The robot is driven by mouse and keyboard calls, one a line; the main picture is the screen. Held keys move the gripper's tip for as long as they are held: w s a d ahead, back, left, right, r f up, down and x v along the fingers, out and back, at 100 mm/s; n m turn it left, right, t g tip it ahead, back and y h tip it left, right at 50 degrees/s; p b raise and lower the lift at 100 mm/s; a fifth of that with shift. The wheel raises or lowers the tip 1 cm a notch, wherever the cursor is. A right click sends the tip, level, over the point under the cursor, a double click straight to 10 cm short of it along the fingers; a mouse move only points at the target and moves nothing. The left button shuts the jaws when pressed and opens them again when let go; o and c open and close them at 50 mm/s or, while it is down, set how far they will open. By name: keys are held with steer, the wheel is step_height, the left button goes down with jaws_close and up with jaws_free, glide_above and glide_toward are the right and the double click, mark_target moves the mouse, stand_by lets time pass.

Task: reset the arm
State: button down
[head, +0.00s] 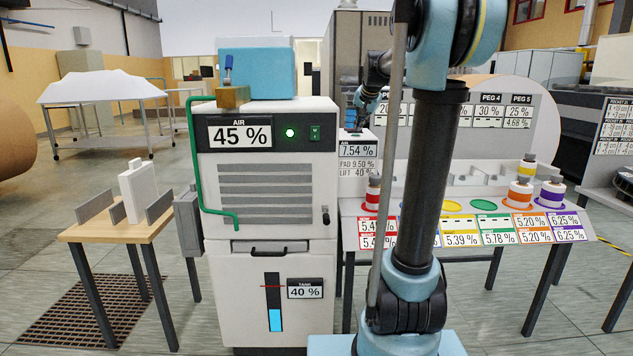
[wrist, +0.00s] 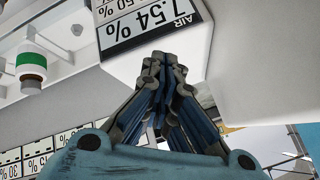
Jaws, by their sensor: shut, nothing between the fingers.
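My arm rises in the middle of the head view, bends at the top edge and reaches away from the camera. My gripper (head: 356,128) is small and far off there, pointing down just above a white box with an AIR 7.54 % label (head: 357,151). In the wrist view my gripper (wrist: 163,62) has its fingers together, with nothing between them. The white box (wrist: 240,60) and its label (wrist: 150,20) lie just beyond the fingertips. I cannot tell whether they touch.
A white cabinet (head: 265,205) marked 45 % stands left of my arm. A bench with coloured rings holds bottles, including an orange-banded one (head: 520,193). A wooden table (head: 140,232) stands far left. In the wrist view a green-banded bottle (wrist: 31,66) is left of the box.

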steer(key=s+f+n+g, duration=0.2)
steer(key=s+f, duration=0.8)
steer(key=s, duration=0.5)
steer(key=s+f+n+g, duration=0.2)
steer(key=s+f, duration=0.8)
steer(key=s, duration=0.6)
steer(key=s+f+n+g, duration=0.1)
steer(key=s+f+n, duration=0.1)
steer(key=s+f, duration=0.9)
steer(key=s, duration=0.5)
steer(key=shift+a+n+g+h, duration=0.2)
steer(key=shift+n+g+h, duration=0.1)
steer(key=shift+g+h, duration=0.1)
steer(key=shift+f, duration=0.1)
steer(key=shift+w+f, duration=0.2)
steer(key=shift+w, duration=0.2)
